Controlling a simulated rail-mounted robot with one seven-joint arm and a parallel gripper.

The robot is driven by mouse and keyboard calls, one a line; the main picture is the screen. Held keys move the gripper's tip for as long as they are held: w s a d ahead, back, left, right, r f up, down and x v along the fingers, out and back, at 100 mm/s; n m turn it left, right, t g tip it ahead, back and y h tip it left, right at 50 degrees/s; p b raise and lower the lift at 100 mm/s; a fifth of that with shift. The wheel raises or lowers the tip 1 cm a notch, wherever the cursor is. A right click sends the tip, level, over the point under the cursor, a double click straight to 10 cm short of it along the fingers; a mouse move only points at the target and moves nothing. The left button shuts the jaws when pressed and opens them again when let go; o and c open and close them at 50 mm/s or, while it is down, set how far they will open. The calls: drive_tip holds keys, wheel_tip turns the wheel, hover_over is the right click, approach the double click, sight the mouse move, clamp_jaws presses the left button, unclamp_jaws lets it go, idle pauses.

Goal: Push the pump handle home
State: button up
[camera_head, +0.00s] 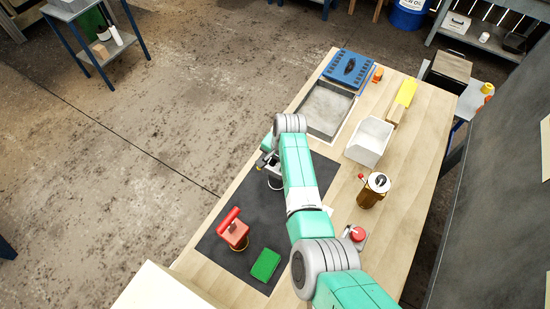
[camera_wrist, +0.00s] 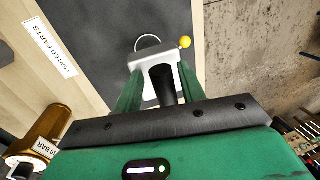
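My gripper (camera_head: 268,164) is over the far left part of the dark mat (camera_head: 210,243), partly hidden by my arm. In the wrist view its two green fingers (camera_wrist: 160,84) stand apart, on either side of a pale grey piece (camera_wrist: 152,57) with a black round part (camera_wrist: 163,84). A yellow ball (camera_wrist: 185,42) and a thin ring (camera_wrist: 148,41) show at this piece. I cannot tell whether the fingers touch it, or which part is the pump handle. A red block with a red bar (camera_head: 233,228) stands nearer on the mat.
A green block (camera_head: 265,264) lies near the red one. An amber cylinder (camera_head: 372,191), a red-topped device (camera_head: 356,234) and a white bin (camera_head: 369,142) stand right of my arm. A grey tray (camera_head: 325,108) and a blue case (camera_head: 349,68) are at the far end.

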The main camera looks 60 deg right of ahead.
drive_tip(key=shift+w+d+r, duration=0.1)
drive_tip(key=shift+r, duration=0.05)
wheel_tip(320, 180, up, 8)
drive_tip(key=s+p, duration=0.1)
drive_tip(key=shift+s+f, duration=0.2)
drive_tip(key=shift+s, duration=0.05)
idle(0.5)
